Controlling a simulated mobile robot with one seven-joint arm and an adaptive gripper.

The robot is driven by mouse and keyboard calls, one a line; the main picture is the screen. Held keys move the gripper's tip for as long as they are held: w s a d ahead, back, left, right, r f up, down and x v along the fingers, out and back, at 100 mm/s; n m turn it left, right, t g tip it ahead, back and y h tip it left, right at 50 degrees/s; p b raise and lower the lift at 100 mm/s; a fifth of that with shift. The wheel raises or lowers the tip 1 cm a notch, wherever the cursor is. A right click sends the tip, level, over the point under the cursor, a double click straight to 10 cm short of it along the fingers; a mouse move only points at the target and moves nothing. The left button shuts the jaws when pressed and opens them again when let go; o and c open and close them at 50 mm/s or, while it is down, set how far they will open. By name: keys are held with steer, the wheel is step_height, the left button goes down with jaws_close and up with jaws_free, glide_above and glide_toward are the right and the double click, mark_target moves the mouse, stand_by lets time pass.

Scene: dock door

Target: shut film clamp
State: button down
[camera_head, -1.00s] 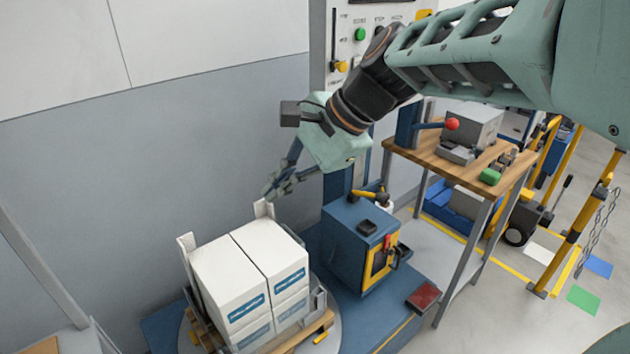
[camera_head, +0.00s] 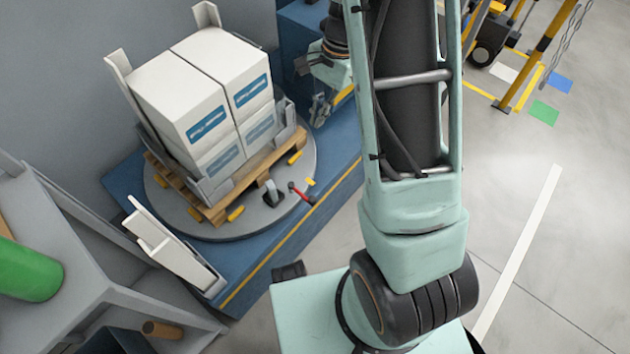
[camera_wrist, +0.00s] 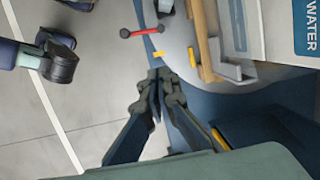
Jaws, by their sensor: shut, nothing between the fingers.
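The turntable (camera_head: 225,232) carries a pallet of white boxes. I cannot tell whether the clamp is open or shut. My gripper (camera_head: 318,119) is above the blue base, right of the boxes. In the wrist view my gripper (camera_wrist: 156,74) is shut and empty, apart from the bar.
The boxes (camera_head: 205,95) and pallet (camera_head: 225,200) rise left of my gripper. A white bracket-like part (camera_head: 170,250) stands at the blue base's (camera_head: 270,240) front left. A grey stand with a green roll (camera_head: 28,270) is at far left.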

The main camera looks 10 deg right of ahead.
steer(key=s+d+f+g+b, duration=0.1)
steer(key=s+d+f+b, duration=0.1)
steer(key=f, duration=0.8)
steer(key=shift+s+d, duration=0.7)
steer(key=shift+s, duration=0.2)
steer(key=s+a+f+b, duration=0.4)
steer(key=a+f+b, duration=0.1)
steer(key=f, duration=0.4)
steer(key=shift+f, duration=0.4)
